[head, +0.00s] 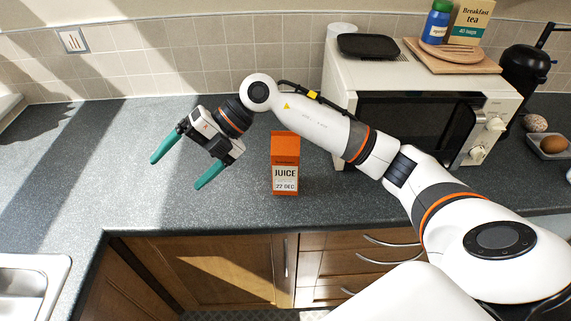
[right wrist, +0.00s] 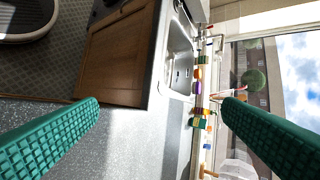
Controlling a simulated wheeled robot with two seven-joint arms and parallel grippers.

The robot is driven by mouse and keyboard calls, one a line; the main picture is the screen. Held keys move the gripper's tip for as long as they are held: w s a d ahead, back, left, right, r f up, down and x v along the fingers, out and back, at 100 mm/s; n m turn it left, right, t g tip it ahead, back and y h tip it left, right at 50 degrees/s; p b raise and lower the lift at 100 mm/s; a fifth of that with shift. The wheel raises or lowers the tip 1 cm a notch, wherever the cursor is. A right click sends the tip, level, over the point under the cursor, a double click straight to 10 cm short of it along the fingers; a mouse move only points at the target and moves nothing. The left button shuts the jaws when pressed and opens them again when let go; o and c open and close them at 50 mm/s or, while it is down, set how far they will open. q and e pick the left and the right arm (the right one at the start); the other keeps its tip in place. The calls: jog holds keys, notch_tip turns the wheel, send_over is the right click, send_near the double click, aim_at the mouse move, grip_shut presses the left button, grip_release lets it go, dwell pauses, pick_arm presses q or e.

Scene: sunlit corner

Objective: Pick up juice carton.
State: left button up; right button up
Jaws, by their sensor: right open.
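The juice carton (head: 285,170) is orange with a white lower label reading JUICE. It stands upright on the grey counter near its front edge, in the head view. My right gripper (head: 180,173) has green fingers, spread wide and empty. It is above the counter to the left of the carton, its fingers pointing down-left, away from the carton. The right wrist view shows the two open fingers (right wrist: 165,125) with nothing between them; the carton is not in that view. My left gripper is not in view.
A microwave (head: 345,100) with a black pan (head: 368,46) and a wooden board (head: 455,58) on top stands behind my right arm. A sink (head: 35,285) is at lower left. An egg tray (head: 550,147) is at far right. The counter left of the carton is clear.

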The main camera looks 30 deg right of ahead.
jog(key=w+d+m+h, duration=0.25)
jog(key=d+h, duration=0.35)
jog(key=d, duration=0.6)
notch_tip(320, 180, up, 2)
jog(key=r+m+g+h, duration=0.1)
jog(key=m+h, duration=0.1)
jog(key=h, duration=0.3)
send_over(286, 135)
jog(key=shift+w+f, duration=0.25)
jog(key=shift+w, duration=0.05)
notch_tip(286, 135, down, 6)
jog(key=shift+d+r+p, duration=0.1)
jog(key=shift+d+p, duration=0.05)
jog(key=shift+p, duration=0.85)
jog(key=shift+s+f+p, duration=0.1)
jog(key=shift+f+p, duration=0.35)
jog(key=shift+f, duration=0.15)
notch_tip(286, 135, down, 4)
jog(key=shift+s+r+p, duration=0.15)
jog(key=shift+p, duration=0.8)
jog(key=shift+f, duration=0.45)
jog(key=c, duration=1.8)
jog(key=shift+r, duration=0.1)
grip_shut()
